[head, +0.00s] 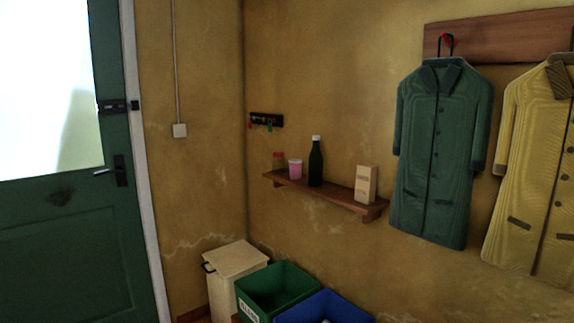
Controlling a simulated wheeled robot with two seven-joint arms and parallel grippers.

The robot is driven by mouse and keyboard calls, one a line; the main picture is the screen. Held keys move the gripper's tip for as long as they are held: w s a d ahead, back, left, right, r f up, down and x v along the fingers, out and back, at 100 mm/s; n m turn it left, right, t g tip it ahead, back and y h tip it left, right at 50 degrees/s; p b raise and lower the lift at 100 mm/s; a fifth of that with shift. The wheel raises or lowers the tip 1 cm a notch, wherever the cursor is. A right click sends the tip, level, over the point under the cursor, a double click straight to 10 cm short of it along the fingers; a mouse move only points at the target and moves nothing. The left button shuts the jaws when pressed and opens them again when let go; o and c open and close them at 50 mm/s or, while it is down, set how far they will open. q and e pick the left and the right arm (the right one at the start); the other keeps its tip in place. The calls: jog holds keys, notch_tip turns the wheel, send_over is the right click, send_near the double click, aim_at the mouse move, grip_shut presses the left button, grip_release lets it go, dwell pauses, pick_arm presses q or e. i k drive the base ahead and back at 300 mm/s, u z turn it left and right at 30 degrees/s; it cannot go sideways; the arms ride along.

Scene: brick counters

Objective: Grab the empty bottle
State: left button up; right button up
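A dark green bottle (316,164) with a white cap stands upright on a small wooden wall shelf (337,194). A pink cup (295,169) stands just left of it, and a clear jar with a reddish lid (279,161) is further left on the shelf. A cream carton (366,184) stands at the shelf's right end. I cannot tell from this view whether the bottle is empty. Neither of my grippers shows in the head view.
Below the shelf are a cream lidded bin (235,279), an open green bin (275,287) and an open blue bin (322,307). A green coat (437,155) and a yellow coat (535,170) hang at the right. A green door (75,240) is at the left.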

aim_at(315, 178)
jog(key=u, duration=1.1)
jog(key=i, duration=2.95)
jog(key=z, duration=1.05)
